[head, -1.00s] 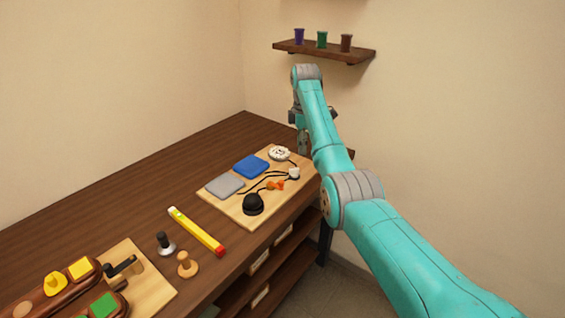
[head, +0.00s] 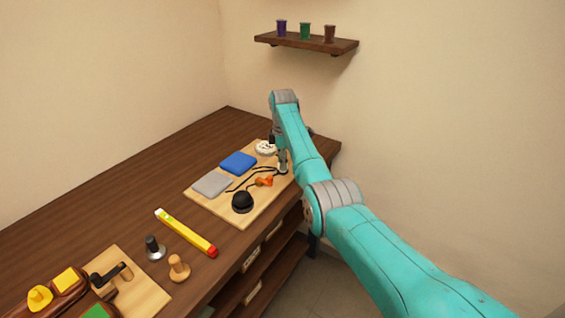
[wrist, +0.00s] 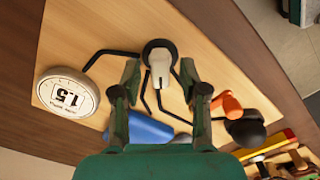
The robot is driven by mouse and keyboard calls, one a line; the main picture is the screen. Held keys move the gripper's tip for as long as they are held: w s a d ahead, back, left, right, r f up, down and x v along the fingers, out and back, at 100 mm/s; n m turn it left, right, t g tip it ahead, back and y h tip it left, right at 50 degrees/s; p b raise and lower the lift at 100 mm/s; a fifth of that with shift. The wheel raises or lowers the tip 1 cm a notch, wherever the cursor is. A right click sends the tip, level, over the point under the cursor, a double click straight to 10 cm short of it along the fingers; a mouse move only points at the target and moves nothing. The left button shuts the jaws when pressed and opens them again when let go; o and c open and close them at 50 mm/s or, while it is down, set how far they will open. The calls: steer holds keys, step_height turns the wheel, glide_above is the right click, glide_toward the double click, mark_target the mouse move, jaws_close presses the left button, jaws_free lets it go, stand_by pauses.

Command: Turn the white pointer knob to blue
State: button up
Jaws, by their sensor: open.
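The white pointer knob (wrist: 160,62) sits on a dark round base on the light wooden board (wrist: 215,50). In the wrist view its narrow end points down the picture, toward my palm. My gripper (wrist: 160,72) is open, with one finger on each side of the knob; contact is not clear. In the head view my gripper (head: 283,160) is over the knob and mostly hides it. Black lines run from the knob across the board. A blue pad (head: 238,162) lies there, and its blue edge (wrist: 150,128) shows partly behind my gripper in the wrist view.
A yellow level-like bar (head: 185,232) and another board with knobs lie nearer. The left bench is clear.

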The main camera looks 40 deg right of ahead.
steer(key=shift+f, duration=0.3)
jaws_close()
